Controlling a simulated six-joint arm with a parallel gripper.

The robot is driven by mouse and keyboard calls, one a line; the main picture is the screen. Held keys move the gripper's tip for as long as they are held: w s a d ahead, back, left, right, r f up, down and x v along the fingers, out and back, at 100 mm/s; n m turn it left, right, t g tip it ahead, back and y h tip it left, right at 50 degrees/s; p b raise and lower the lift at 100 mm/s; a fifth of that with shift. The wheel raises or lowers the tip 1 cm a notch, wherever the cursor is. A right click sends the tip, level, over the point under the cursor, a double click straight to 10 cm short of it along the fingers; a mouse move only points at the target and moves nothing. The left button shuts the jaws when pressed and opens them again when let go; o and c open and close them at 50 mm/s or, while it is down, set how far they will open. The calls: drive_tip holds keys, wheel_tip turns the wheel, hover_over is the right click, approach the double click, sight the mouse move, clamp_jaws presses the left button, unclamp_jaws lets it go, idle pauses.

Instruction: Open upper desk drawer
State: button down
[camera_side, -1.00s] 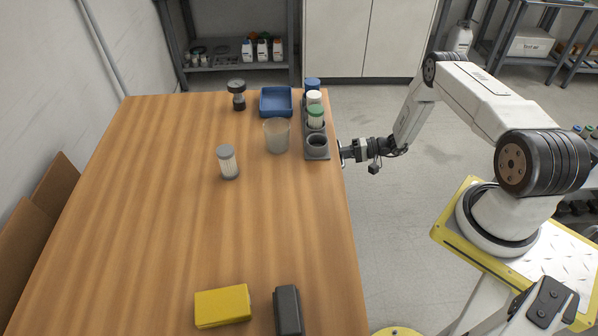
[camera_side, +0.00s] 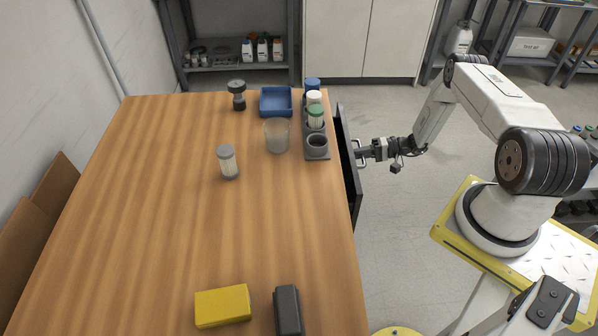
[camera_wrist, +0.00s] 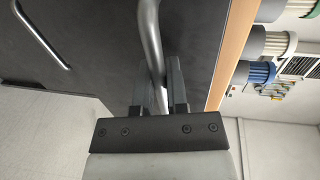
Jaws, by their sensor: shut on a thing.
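The upper desk drawer (camera_side: 349,165) shows as a dark front standing out a little from the right edge of the wooden desk (camera_side: 150,220). My gripper (camera_side: 360,153) is at the drawer front, on its outer side. In the wrist view the drawer's dark front (camera_wrist: 110,50) fills much of the picture. A metal bar handle (camera_wrist: 151,40) runs down between the two fingers of my gripper (camera_wrist: 158,95), which are shut on it. The drawer's inside is mostly hidden by the desk top and the front.
A dark rack (camera_side: 316,150) with filter cartridges stands near the desk's right edge, above the drawer. A clear cup (camera_side: 277,136), a blue tray (camera_side: 276,101) and a grey-capped filter (camera_side: 228,162) are nearby. A second handle (camera_wrist: 40,36) shows in the wrist view.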

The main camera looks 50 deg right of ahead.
sight(341, 154)
drive_tip(key=f+v, duration=0.1)
drive_tip(key=v, duration=0.6)
drive_tip(key=shift+s+d+f, duration=0.2)
drive_tip(key=shift+s+d, duration=0.15)
drive_tip(key=shift+d, duration=0.15)
drive_tip(key=c, duration=0.7)
unclamp_jaws()
drive_tip(key=shift+o, duration=0.2)
drive_tip(key=shift+a, duration=0.2)
drive_tip(key=r+x, duration=0.1)
drive_tip(key=x, duration=0.3)
drive_tip(key=r+x, duration=0.1)
drive_tip(key=x, duration=0.4)
drive_tip(key=r+x, duration=0.1)
drive_tip(key=x, duration=0.3)
drive_tip(key=shift+w+a+f, duration=0.15)
drive_tip(key=shift+w+a, duration=0.35)
drive_tip(key=shift+w, duration=0.05)
drive_tip(key=v, duration=0.8)
wheel_tip(341, 154, up, 28)
